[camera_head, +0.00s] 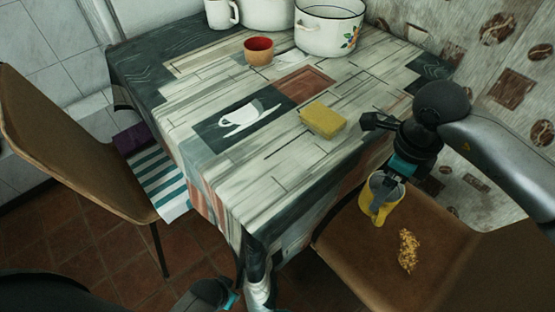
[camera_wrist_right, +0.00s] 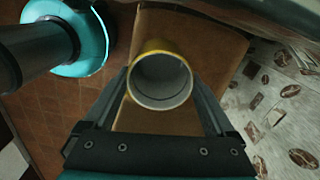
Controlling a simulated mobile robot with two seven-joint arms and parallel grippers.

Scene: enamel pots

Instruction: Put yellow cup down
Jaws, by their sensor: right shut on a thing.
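My right gripper (camera_head: 381,192) is shut on the yellow cup (camera_head: 367,206), low beside the table's right edge, over the brown chair seat. I cannot tell whether the cup touches the seat. In the right wrist view, the cup (camera_wrist_right: 160,47) sits between the two fingers of the right gripper (camera_wrist_right: 162,88). Its round mouth faces the camera, and its pale grey inside looks empty. Its outer bottom is hidden there.
Golden crumbs (camera_head: 408,250) lie on the right chair's seat (camera_head: 345,240). The table (camera_head: 225,185) holds a yellow sponge (camera_head: 323,121), a reddish cup (camera_head: 259,52), a white mug (camera_head: 221,13) and white pots (camera_head: 329,35). Its near left part is clear. Another chair (camera_head: 75,150) stands left.

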